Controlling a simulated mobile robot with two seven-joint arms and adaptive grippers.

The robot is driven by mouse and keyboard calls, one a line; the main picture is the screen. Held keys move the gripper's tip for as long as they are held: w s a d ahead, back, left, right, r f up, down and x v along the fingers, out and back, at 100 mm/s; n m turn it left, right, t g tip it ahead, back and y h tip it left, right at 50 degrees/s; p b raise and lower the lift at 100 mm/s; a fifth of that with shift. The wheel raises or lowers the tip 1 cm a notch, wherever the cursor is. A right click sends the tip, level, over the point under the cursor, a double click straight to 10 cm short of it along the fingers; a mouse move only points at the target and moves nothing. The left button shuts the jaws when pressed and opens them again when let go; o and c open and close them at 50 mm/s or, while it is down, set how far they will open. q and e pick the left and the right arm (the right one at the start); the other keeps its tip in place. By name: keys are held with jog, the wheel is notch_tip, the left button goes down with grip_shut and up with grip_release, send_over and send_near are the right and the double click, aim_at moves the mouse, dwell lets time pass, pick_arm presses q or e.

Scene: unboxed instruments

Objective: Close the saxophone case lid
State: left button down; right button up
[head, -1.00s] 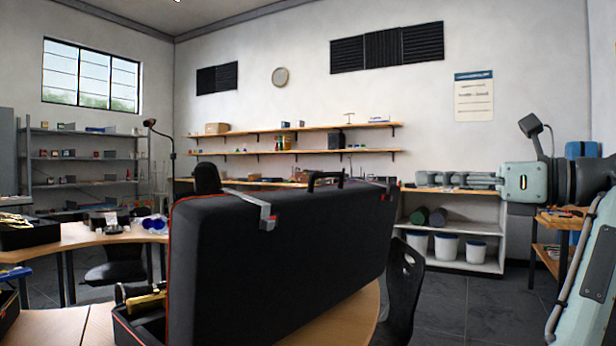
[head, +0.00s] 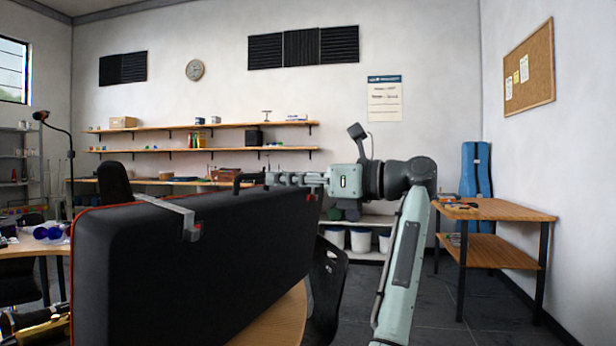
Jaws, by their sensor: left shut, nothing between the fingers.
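The black saxophone case lid (head: 200,265) stands upright with red trim on its left edge, seen from its outer side. A silver latch (head: 186,215) and a black handle (head: 240,180) sit on its top edge. Part of a gold instrument (head: 40,327) shows at the lower left; the lid hides most of the case base. My right gripper is out of view.
The case stands on a round wooden table (head: 290,312). A black chair (head: 328,285) is right of the table. A wooden side table (head: 500,212) stands at the right by a blue case (head: 476,170). Shelves line the back wall.

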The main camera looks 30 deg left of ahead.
aim_at(245, 177)
pick_arm(q)
jog(key=shift+s+a+p, duration=0.1)
jog(key=shift+a+p, duration=0.2)
jog(key=shift+a, duration=2)
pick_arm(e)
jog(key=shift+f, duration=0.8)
pick_arm(q)
jog(key=shift+a, duration=0.1)
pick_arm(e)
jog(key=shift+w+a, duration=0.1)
